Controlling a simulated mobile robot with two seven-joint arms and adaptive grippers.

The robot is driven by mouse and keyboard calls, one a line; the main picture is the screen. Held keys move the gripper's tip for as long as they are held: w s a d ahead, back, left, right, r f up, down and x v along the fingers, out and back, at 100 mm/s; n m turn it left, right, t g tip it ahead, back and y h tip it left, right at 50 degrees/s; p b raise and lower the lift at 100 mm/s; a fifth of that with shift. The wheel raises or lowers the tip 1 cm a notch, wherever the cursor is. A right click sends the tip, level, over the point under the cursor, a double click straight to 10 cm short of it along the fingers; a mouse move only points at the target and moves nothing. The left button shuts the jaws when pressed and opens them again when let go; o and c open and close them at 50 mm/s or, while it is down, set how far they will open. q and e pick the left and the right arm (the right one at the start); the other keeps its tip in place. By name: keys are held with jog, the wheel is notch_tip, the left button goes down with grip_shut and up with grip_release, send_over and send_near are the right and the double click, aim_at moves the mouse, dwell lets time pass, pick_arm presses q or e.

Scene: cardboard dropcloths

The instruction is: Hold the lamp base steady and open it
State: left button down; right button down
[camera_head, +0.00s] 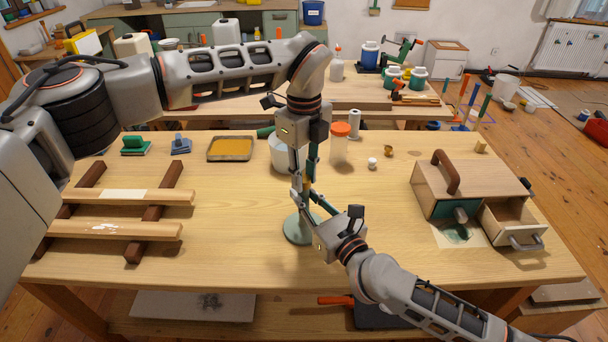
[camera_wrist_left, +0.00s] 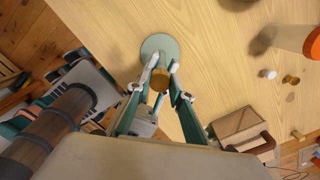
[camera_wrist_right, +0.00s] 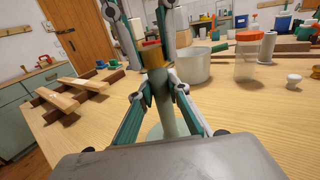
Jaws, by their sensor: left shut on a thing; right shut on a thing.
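The lamp base stands upright on the table, with a round grey-green foot (camera_head: 293,232) and a narrow post. The foot also shows in the left wrist view (camera_wrist_left: 156,46). My left gripper (camera_head: 307,178) comes down from above and is shut on the brass-coloured top piece (camera_wrist_left: 160,79). My right gripper (camera_head: 303,197) comes in from the front right and is shut on the green post (camera_wrist_right: 166,112), just below the brass collar (camera_wrist_right: 152,56). The fingers hide much of the post in the head view.
A white tub (camera_head: 281,157) and an orange-lidded jar (camera_head: 340,145) stand close behind the lamp. A wooden rack (camera_head: 110,229) lies at the left. A wooden box (camera_head: 448,196) with an open drawer (camera_head: 512,220) is at the right. The table between is clear.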

aim_at(304, 178)
pick_arm(q)
jog(key=shift+r, duration=0.25)
jog(key=shift+r, duration=0.75)
jog(key=shift+r, duration=0.15)
jog(key=shift+r, duration=1.95)
pick_arm(e)
jog(key=c, duration=1.8)
grip_release()
jog(key=shift+c, duration=0.2)
jog(key=shift+s, duration=0.1)
